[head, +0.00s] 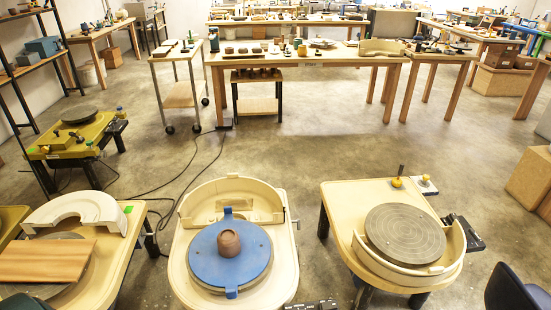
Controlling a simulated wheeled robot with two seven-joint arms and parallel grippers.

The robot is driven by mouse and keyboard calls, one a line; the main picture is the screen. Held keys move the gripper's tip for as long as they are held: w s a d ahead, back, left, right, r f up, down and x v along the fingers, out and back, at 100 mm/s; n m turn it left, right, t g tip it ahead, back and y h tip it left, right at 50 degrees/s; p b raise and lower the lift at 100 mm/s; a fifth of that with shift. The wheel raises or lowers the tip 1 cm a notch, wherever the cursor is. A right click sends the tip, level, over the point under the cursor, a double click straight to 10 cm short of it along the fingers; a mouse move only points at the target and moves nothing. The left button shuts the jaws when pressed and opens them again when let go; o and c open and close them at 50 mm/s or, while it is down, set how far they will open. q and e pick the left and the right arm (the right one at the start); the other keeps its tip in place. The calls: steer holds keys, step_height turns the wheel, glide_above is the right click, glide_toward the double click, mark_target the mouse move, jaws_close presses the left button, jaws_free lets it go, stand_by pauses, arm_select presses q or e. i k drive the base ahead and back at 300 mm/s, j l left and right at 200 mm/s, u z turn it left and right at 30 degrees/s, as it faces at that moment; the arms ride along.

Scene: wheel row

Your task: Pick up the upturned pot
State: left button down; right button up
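A small brown pot (229,243) stands upside down near the middle of a round blue bat (205,262), its flat base facing up. The bat lies on the middle pottery wheel (182,240), inside a cream splash pan with a raised back wall (232,193). Nothing touches the pot from above or the sides. Neither of my grippers is in view.
A wheel with a bare grey head (405,235) stands at right. A left wheel carries a wooden board (45,262) and a loose pan half (80,208). Dark cables (180,165) cross the floor. A chair (512,290) is at lower right. Tables stand behind open floor.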

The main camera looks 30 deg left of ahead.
mark_target(228, 240)
steer(key=u, duration=1.25)
